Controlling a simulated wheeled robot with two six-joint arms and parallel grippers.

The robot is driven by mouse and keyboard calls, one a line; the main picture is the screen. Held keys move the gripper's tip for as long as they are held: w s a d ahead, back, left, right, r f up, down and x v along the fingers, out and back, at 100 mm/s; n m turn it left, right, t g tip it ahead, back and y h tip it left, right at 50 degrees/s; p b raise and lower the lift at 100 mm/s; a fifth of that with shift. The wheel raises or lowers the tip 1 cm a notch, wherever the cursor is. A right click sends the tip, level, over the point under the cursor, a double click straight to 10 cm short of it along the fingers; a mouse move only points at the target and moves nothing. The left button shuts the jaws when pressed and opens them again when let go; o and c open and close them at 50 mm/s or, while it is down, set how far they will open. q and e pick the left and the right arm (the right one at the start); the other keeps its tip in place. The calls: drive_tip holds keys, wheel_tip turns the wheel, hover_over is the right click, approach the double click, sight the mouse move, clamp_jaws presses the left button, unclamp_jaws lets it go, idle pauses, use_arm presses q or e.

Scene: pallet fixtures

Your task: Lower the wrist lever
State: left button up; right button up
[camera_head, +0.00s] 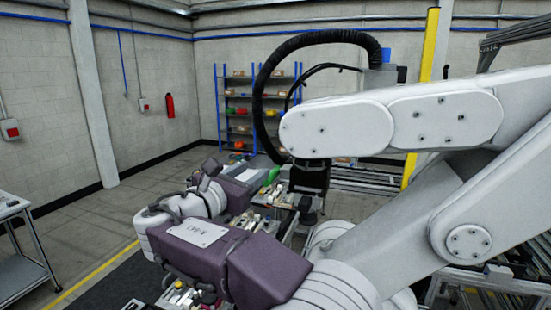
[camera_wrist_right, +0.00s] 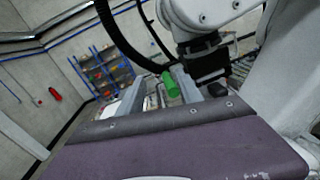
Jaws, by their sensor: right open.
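A green bar (camera_wrist_right: 171,85), which may be the wrist lever, shows between my right gripper's fingers in the right wrist view, nearer the right finger. In the head view a small green piece (camera_head: 273,176) shows beside the dark wrist end (camera_head: 308,180) of a large white arm. My right gripper (camera_wrist_right: 158,88) is open, with its two grey fingers apart on either side of the green bar. I cannot tell whether they touch it. In the head view this gripper (camera_head: 258,183) is small and partly hidden behind its own purple housing. My left gripper is not in view.
The white arm (camera_head: 400,125) with a black hose (camera_head: 262,90) fills the right of the head view. Behind are blue shelves (camera_head: 218,110) with bins and a yellow post (camera_head: 421,90). A metal table (camera_head: 18,208) stands at the left edge. The floor at left is clear.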

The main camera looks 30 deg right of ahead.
drive_tip(key=b+v, duration=0.2)
drive_tip(key=v, duration=0.6)
drive_tip(key=shift+s, duration=0.3)
